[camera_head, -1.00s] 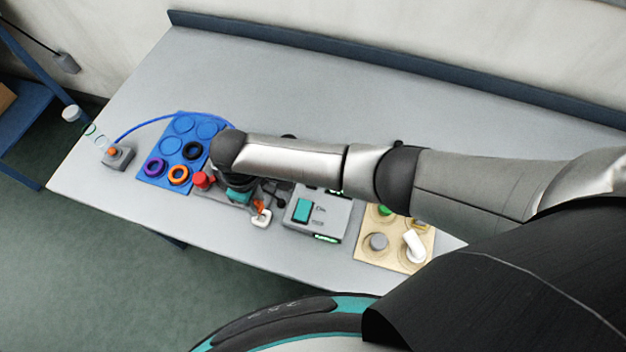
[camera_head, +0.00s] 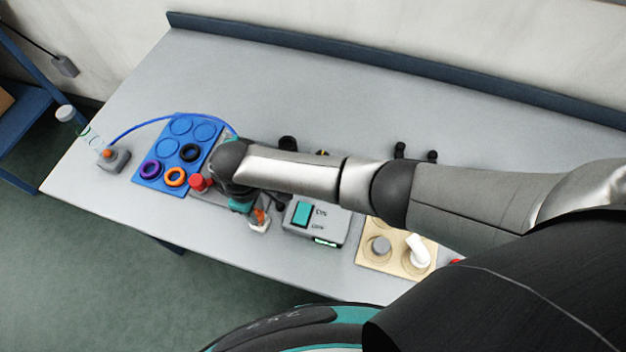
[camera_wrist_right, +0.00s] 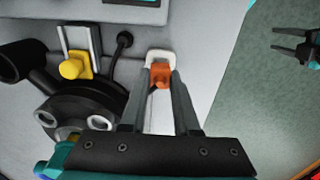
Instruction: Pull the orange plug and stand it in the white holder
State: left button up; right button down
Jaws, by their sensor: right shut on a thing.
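My right gripper (camera_wrist_right: 160,85) is shut on the orange plug (camera_wrist_right: 160,75), which sits between its fingertips. The white holder (camera_wrist_right: 158,54), a small rounded frame on the bench, shows just past the plug. The plug is at the holder and overlaps it in the right wrist view; I cannot tell whether it stands inside or is held just above. In the head view the plug (camera_head: 261,216) shows small below my wrist, with the holder (camera_head: 260,227) right at it. My left gripper (camera_wrist_right: 288,39) shows over the floor, its two fingers apart and empty.
A grey box with a teal panel (camera_head: 303,214) stands to the right of the holder. A tan board (camera_head: 368,258) with knobs is farther right. A blue tray (camera_head: 203,130) with rings and a red knob (camera_head: 198,183) are left. The bench's front edge is close.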

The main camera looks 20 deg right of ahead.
jog(key=shift+f, duration=0.1)
dwell(0.5)
jog(key=shift+f+b, duration=0.6)
jog(key=shift+f, duration=0.35)
jog(key=shift+c, duration=0.4)
grip_release()
jog(key=shift+r, duration=0.1)
notch_tip(320, 180, up, 8)
jog(key=p, duration=0.8)
jog(key=shift+r, duration=0.25)
